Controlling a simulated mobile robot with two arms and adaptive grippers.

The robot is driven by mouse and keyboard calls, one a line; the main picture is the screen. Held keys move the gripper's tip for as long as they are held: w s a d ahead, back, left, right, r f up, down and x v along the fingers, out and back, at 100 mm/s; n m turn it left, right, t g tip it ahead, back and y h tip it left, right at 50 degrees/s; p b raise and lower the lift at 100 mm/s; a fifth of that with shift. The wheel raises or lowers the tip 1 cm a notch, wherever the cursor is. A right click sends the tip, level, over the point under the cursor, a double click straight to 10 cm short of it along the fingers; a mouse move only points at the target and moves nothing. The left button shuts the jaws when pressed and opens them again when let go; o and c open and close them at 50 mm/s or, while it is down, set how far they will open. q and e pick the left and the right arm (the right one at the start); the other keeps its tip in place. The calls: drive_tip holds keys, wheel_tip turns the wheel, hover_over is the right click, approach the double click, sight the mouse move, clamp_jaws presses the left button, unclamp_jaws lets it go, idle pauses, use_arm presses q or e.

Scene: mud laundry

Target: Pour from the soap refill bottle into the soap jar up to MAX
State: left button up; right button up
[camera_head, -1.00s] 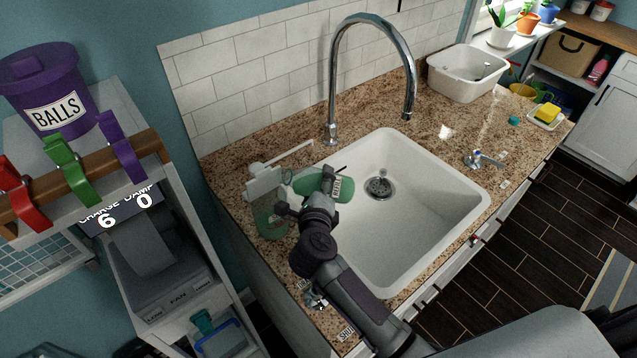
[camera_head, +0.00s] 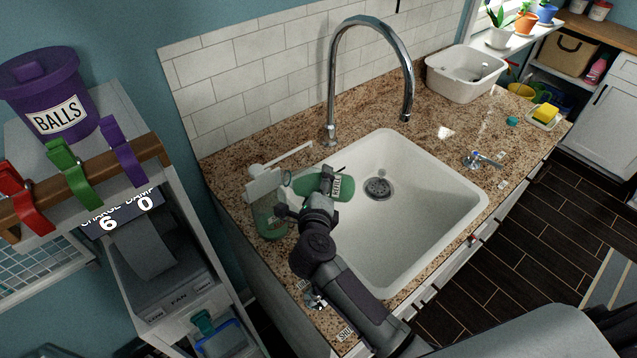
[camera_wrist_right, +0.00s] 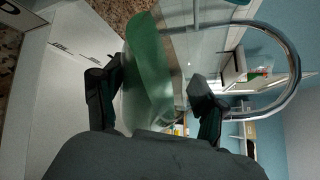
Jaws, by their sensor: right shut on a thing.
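The soap refill bottle (camera_head: 306,184), green with a white label, lies on its side in the air by the sink's left edge. Its narrow end points left, toward the soap jar. My right gripper (camera_head: 322,197) is shut around the bottle; in the right wrist view the bottle (camera_wrist_right: 150,75) stands between both fingers. The clear soap jar (camera_head: 268,221) is upright on the counter at the left, with green soap inside. A white panel covers its upper part, so the bottle's mouth, any stream and the MAX mark cannot be made out. My left gripper is out of view.
The white sink (camera_head: 430,215) is right of the jar, with a tall curved tap (camera_head: 333,90) behind. A white tub (camera_head: 465,75) and a yellow sponge (camera_head: 546,112) are farther right. A shelf unit with a purple bin (camera_head: 45,90) stands left.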

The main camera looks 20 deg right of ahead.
drive_tip(key=shift+r, duration=0.2)
drive_tip(key=shift+r+p, duration=0.15)
drive_tip(key=shift+p, duration=0.25)
drive_tip(key=shift+d+r+n+t+h+p, duration=0.25)
drive_tip(key=shift+r+n+p, duration=0.4)
drive_tip(key=shift+p, duration=0.2)
drive_tip(key=shift+d+r+n+t+h+p, duration=0.1)
drive_tip(key=shift+r+n+t+h+p, duration=0.15)
drive_tip(key=shift+r+n+p, duration=0.45)
idle(2.2)
drive_tip(key=shift+r+n+p, duration=0.15)
drive_tip(key=shift+n+p, duration=0.1)
drive_tip(key=shift+p, duration=0.15)
idle(0.4)
drive_tip(key=shift+r+n, duration=0.25)
drive_tip(key=shift+n, duration=0.05)
idle(2.5)
